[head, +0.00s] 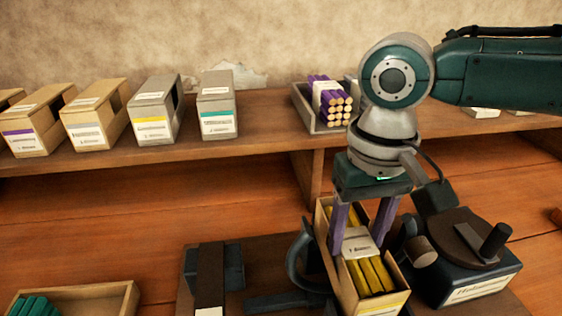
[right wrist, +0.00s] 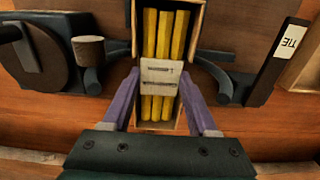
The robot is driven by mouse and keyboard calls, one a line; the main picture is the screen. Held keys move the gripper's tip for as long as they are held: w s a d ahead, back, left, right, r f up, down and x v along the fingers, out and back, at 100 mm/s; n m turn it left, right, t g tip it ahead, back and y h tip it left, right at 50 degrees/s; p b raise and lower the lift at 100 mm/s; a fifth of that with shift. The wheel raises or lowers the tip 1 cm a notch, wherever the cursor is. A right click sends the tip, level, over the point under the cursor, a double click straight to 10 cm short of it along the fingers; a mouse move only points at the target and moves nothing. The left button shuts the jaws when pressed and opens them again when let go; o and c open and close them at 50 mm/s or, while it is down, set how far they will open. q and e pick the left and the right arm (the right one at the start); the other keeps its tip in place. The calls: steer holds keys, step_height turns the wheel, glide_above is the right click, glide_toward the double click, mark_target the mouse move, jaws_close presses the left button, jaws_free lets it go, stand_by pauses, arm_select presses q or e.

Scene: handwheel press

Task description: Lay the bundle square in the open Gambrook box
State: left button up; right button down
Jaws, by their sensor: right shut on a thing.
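The bundle (head: 371,272) is yellow sticks with a white paper band, lying in an open tan box (head: 331,259) with a yellow stripe on its front end. The box name is too small to read. My right gripper (head: 358,236) points down with purple fingers, shut on the bundle across its band. In the right wrist view the bundle (right wrist: 163,36) runs along the box (right wrist: 202,20), its long sides about parallel to the walls. The fingers (right wrist: 162,76) hide part of the side walls. Whether the bundle rests on the box floor I cannot tell. My left gripper is out of view.
The box stands between curved dark jaws (head: 300,258) of a press with a handwheel (head: 465,238) on the right. A dark post (head: 210,278) and a tray of green sticks (head: 80,300) are at left. The shelf behind holds several boxes (head: 95,112) and a purple bundle (head: 330,97).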

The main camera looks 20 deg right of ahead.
steer(key=shift+c, duration=0.5)
jaws_free()
step_height(320, 180, up, 10)
steer(key=p, duration=0.1)
steer(key=shift+r+p, duration=0.45)
steer(key=shift+p, duration=0.7)
